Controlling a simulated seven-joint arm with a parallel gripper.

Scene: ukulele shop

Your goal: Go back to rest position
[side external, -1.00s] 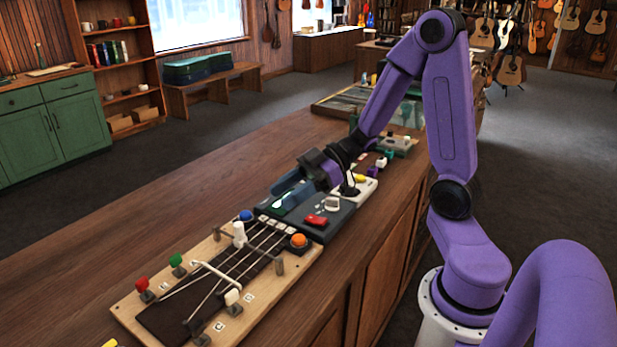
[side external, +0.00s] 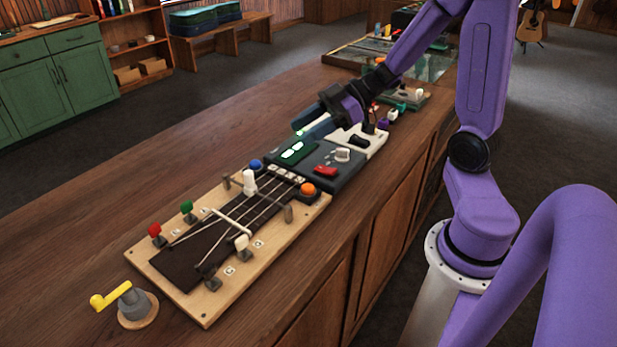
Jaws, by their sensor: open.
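My gripper (side external: 308,127) hangs from the purple arm above the dark control box, over its far left edge. Its fingers are bluish and small in the picture, with nothing visibly held between them. The dark box (side external: 345,170) carries a lit green display (side external: 298,151), a red switch (side external: 325,170) and a white knob (side external: 342,154). The display is not covered by the gripper. I cannot tell the exact gap between the fingers and the box.
A wooden string board (side external: 205,303) with coloured pegs lies in front of the box on the counter (side external: 110,252). A yellow-handled crank (side external: 137,308) stands at the near end. A cream box (side external: 372,140) and a glass-topped case (side external: 345,60) lie beyond. The counter's left side is clear.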

